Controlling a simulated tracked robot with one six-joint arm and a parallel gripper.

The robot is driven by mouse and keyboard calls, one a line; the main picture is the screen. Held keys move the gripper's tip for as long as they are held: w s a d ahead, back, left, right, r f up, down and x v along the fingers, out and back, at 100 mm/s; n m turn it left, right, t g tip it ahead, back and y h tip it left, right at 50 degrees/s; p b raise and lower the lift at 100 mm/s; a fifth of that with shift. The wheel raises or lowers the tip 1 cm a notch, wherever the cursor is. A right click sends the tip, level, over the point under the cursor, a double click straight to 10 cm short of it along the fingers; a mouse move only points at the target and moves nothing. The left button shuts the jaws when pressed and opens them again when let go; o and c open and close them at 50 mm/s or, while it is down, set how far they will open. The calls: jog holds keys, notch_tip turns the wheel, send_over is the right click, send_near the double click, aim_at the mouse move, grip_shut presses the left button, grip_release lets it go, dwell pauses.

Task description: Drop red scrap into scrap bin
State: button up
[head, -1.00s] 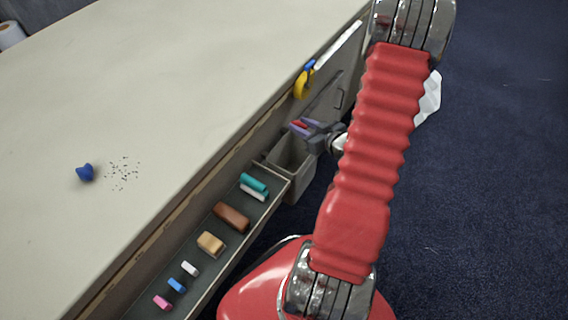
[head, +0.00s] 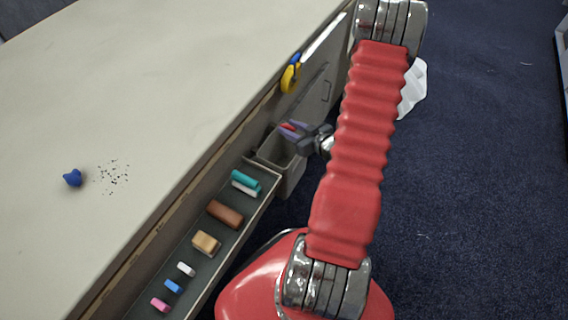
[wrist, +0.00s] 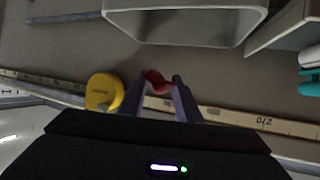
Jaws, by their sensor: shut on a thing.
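The red scrap (wrist: 157,82) is pinched between the two fingertips of my gripper (wrist: 160,88) in the wrist view. In the head view my gripper (head: 291,131) is beside the table's side, with a bit of the red scrap (head: 288,127) showing between its fingers. The grey scrap bin (head: 283,165) hangs at the table's side, just below my gripper in the head view. In the wrist view the bin (wrist: 190,27) is at the top, apart from the fingertips.
A tray (head: 190,262) beside the bin holds several chalk-like pieces and blocks. A yellow tape measure (head: 290,78) hangs at the table's edge. A blue lump (head: 73,178) and dark specks lie on the table (head: 150,80). A white crumpled thing (head: 413,90) is on the blue floor.

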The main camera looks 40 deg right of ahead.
jog(key=shift+f, duration=0.9)
jog(key=o, duration=1.1)
jog(key=v, duration=1.4)
jog(key=shift+w, duration=0.1)
jog(key=shift+f, duration=0.1)
